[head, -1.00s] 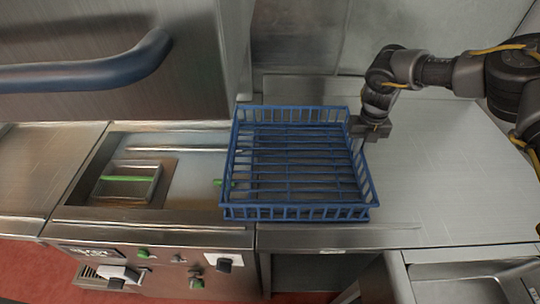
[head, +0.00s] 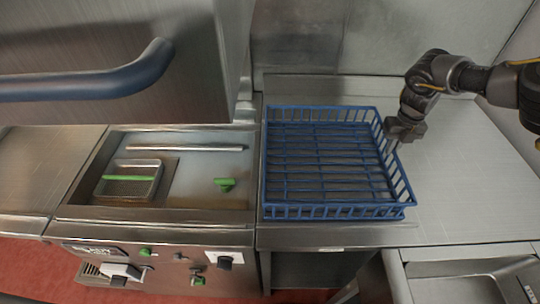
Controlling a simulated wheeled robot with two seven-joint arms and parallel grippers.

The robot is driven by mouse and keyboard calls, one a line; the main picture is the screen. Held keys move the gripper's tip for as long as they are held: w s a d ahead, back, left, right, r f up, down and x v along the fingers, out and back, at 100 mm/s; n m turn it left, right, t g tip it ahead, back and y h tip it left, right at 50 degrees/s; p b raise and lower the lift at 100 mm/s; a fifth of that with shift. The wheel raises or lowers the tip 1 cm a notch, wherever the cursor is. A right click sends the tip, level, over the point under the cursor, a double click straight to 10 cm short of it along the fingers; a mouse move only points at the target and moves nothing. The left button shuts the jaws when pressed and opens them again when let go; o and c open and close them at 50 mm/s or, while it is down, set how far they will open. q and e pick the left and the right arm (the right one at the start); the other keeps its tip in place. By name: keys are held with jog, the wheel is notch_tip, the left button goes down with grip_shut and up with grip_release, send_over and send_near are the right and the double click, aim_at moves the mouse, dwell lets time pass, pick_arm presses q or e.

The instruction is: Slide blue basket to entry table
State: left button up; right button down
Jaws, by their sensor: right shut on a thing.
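The blue basket (head: 335,211) is an empty open wire rack. It lies flat on the steel entry table (head: 450,190), with its left side close to the seam with the dishwasher's sunken bay. My right gripper (head: 394,130) is at the basket's right side near the back corner, shut on its rim. The fingertips are partly hidden by the gripper body. My left gripper is not in view.
The dishwasher bay (head: 215,165) to the left holds a strainer tray (head: 128,180) and a green-handled part (head: 224,184). The raised hood has a blue handle bar (head: 90,84). A sink (head: 470,272) is at front right. The table right of the basket is clear.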

jog(key=c, duration=1)
grip_release()
jog(key=shift+r, duration=0.15)
jog(key=shift+r+p, duration=3)
jog(key=shift+r, duration=0.4)
